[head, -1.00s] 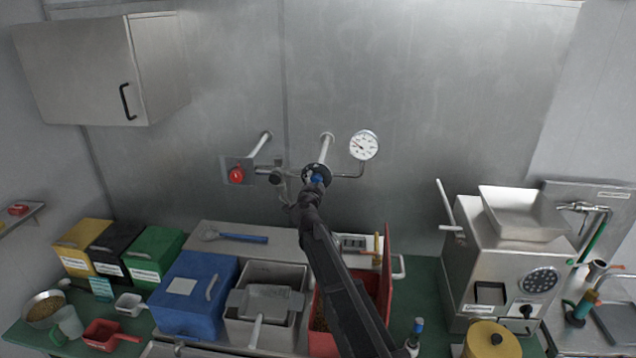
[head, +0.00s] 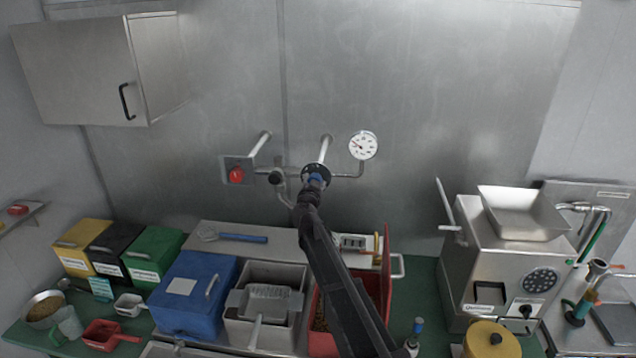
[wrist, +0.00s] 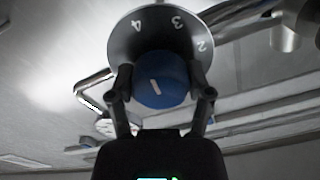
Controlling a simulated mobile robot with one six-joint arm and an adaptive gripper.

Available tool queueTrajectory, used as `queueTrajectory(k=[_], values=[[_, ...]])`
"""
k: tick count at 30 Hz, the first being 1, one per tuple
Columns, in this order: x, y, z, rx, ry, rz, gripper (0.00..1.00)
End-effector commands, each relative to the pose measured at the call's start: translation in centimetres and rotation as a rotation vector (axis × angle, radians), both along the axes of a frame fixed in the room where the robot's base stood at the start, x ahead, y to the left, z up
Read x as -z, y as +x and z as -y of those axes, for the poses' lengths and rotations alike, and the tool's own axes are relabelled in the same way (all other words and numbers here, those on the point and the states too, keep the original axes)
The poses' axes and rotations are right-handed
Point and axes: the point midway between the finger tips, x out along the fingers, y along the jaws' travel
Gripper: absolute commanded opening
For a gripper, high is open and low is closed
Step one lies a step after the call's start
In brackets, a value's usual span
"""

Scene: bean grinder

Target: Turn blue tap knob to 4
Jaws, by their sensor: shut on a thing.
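The blue tap knob (wrist: 160,82) is in the middle of the wrist view, with a short white mark on its face. Behind it is a round dial plate (wrist: 128,40) with the numbers 4, 3 and 2 in view. The white mark leans toward the upper left, between the 4 and the 3 side. My gripper (wrist: 160,90) is shut on the knob, one finger on each side. In the head view, the knob (head: 316,180) shows as a bit of blue in front of the dark dial, partly covered by my gripper (head: 313,187).
A pressure gauge (head: 363,145) is to the right of the knob on the pipe. A red button (head: 236,175) is to the left. Below are a blue bin (head: 190,295), a red bin (head: 385,290) and a steel grinder (head: 500,265).

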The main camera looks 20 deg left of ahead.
Motion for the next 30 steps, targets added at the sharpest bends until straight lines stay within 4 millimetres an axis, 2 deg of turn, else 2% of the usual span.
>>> queueTrajectory(k=[5,6,9,23,30], values=[[-0.1,0.2,-0.1,0.0,-0.001,0.001,0.18],[-0.1,0.2,-0.1,0.0,-0.001,0.001,0.72],[-0.1,0.2,0.0,0.0,0.0,0.001,1.0],[0.0,0.0,0.0,0.0,0.002,0.0,1.0],[0.0,-1.3,0.4,0.0,0.002,0.0,1.0]])
